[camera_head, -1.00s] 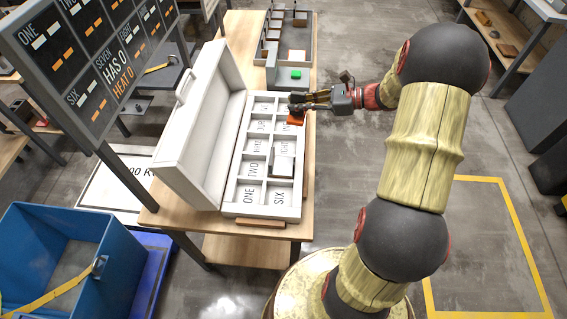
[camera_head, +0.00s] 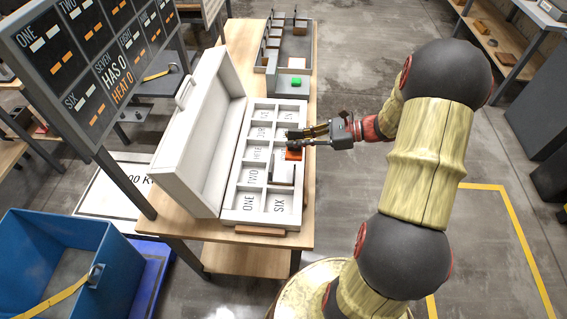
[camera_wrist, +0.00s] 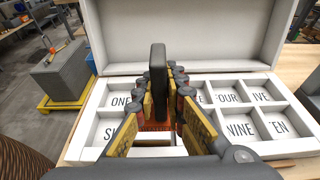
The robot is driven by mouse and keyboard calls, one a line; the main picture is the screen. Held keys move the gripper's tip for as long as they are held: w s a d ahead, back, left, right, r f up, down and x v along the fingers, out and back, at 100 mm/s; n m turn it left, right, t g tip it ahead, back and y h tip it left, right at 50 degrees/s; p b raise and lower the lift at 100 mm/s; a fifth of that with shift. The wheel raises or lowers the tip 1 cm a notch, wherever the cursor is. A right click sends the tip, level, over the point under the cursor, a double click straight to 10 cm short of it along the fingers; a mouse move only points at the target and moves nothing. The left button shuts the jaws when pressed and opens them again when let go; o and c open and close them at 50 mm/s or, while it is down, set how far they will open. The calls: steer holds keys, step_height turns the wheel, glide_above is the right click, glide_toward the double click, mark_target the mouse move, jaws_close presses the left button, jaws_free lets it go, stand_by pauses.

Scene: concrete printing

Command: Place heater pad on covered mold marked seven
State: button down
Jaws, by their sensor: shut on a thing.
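My gripper (camera_head: 310,138) is shut on the dark upright grip of the orange heater pad (camera_head: 293,155). In the wrist view the dark grip (camera_wrist: 158,80) stands between the fingers, and a strip of the orange pad (camera_wrist: 155,127) shows below. In the head view the pad appears over the EIGHT cell, at the far edge of a white cover (camera_head: 283,173). This cover lies in the right column between SIX and EIGHT, where seven falls; its own label is hidden. I cannot tell whether pad and cover touch.
The white mold box (camera_head: 235,217) has labelled cells, and its raised lid (camera_head: 195,140) stands along the left side. The dark board (camera_head: 85,65) reads SEVEN HAS 0 HEAT 0.

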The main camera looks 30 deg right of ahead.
mark_target(272, 163)
steer(key=shift+a+f+b, duration=0.45)
steer(key=shift+a+f, duration=0.25)
steer(key=shift+f, duration=0.65)
steer(key=shift+a+f+b, duration=0.5)
steer(key=shift+a+f, duration=0.15)
steer(key=shift+f, duration=0.65)
steer(key=shift+a+f+b, duration=0.45)
steer(key=shift+a+f, duration=0.25)
steer(key=shift+f, duration=0.65)
steer(key=shift+f, duration=0.1)
steer(key=c, duration=1.8)
jaws_free()
steer(key=shift+f, duration=0.1)
steer(key=shift+c, duration=0.2)
